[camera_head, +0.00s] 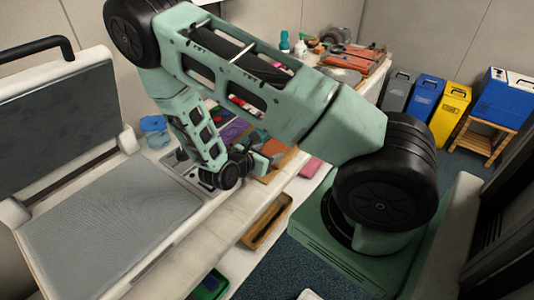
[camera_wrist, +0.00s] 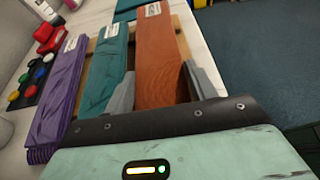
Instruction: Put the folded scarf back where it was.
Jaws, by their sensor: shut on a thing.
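In the wrist view an orange folded scarf (camera_wrist: 158,50) with a white label at its far end lies between the two grey fingers of my gripper (camera_wrist: 160,80), which is shut on it. A teal folded scarf (camera_wrist: 103,72) and a purple folded scarf (camera_wrist: 67,85), each labelled, lie side by side to its left. A wooden tray (camera_wrist: 184,45) shows beneath and beside the scarves. I cannot tell whether the orange scarf touches the tray. In the head view my gripper (camera_head: 258,162) is over the bench, partly hiding the scarves.
Red, green, yellow and blue small items (camera_wrist: 35,75) lie left of the scarves. A grey-topped machine (camera_head: 110,220) stands left. Coloured bins (camera_head: 428,92) stand at the back right.

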